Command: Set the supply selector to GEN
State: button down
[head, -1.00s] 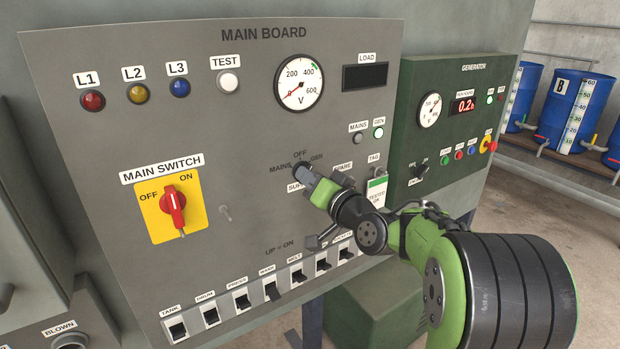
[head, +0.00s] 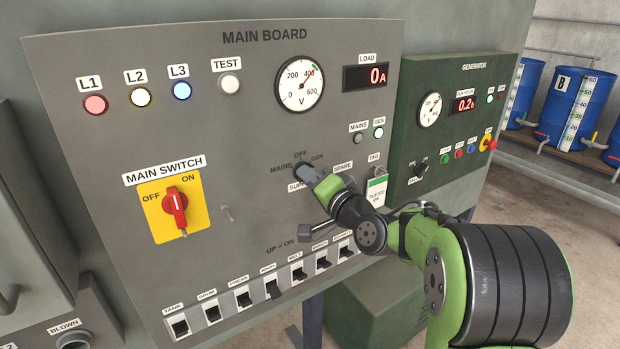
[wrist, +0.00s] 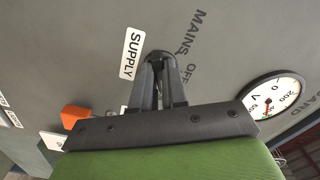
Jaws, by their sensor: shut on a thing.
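The supply selector (wrist: 157,55) is a dark knob on the grey main board, with MAINS, OFF and GEN printed around it. My gripper (head: 304,172) reaches it from the lower right in the head view and covers most of it. In the wrist view my gripper (wrist: 158,66) has its two dark fingers closed on the knob. The knob's pointer is hidden by the fingers, so its setting cannot be read directly. The GEN lamp (head: 379,132) is lit and the MAINS lamp (head: 358,138) is dark.
The L1 (head: 96,104), L2 (head: 140,97) and L3 (head: 182,91) lamps glow. The voltmeter (head: 300,85) reads near 400 and the load display (head: 367,77) shows 0A. The red main switch (head: 174,202) is at left; a row of breakers (head: 272,289) lies below.

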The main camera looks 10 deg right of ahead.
jog(key=c, duration=1.2)
grip_release()
jog(key=shift+o, duration=0.2)
jog(key=b+v, duration=0.2)
jog(key=v, duration=1.3)
jog(key=shift+s, duration=0.35)
jog(key=shift+d, duration=0.15)
